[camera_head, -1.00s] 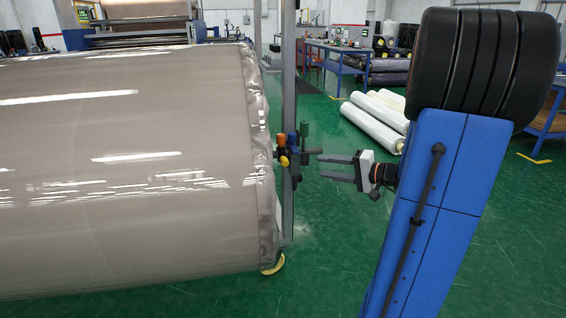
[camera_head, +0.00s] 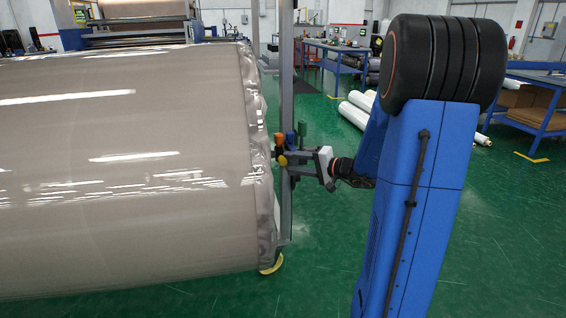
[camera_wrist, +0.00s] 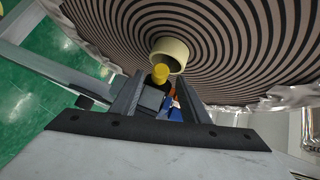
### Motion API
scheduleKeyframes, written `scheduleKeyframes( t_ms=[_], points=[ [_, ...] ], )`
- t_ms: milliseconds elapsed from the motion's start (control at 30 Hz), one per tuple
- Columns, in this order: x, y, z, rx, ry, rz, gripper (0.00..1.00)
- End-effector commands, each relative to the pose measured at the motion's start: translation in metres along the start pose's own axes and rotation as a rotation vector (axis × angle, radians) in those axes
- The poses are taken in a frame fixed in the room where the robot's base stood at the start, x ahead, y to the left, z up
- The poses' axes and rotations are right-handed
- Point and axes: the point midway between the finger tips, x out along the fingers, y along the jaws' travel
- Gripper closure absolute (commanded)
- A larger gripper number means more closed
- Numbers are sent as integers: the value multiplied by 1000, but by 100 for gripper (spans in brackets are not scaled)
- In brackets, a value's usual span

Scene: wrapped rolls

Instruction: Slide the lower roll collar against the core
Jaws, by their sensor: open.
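A large wrapped roll (camera_head: 130,170) fills the left of the head view. In the wrist view its end (camera_wrist: 240,45) shows spiral layers around a cream core (camera_wrist: 171,53). A cluster of orange, blue, green and yellow knobs stands by the upright post at the roll's end; the yellow knob (camera_head: 281,160) also shows in the wrist view (camera_wrist: 161,73). My gripper (camera_head: 297,163) is open at this cluster. In the wrist view, the yellow knob and a dark block (camera_wrist: 151,98) lie between its fingers (camera_wrist: 160,84). Which part is the lower collar I cannot tell; contact is unclear.
The grey upright post (camera_head: 287,100) stands close beside the roll's end. A yellow curved piece (camera_head: 271,265) sits low under the roll. White rolls (camera_head: 357,113) lie on the floor behind my arm. The green floor (camera_head: 320,255) right of the post is open.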

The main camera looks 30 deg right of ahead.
Motion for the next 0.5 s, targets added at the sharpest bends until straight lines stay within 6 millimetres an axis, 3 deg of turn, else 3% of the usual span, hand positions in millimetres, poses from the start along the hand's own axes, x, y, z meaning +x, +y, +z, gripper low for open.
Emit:
scheduleKeyframes(
  t_ms=[200,500],
  points=[
    [30,0,1,0,-3,0,59],
    [48,0,0,1,-1,1,59]
  ],
)
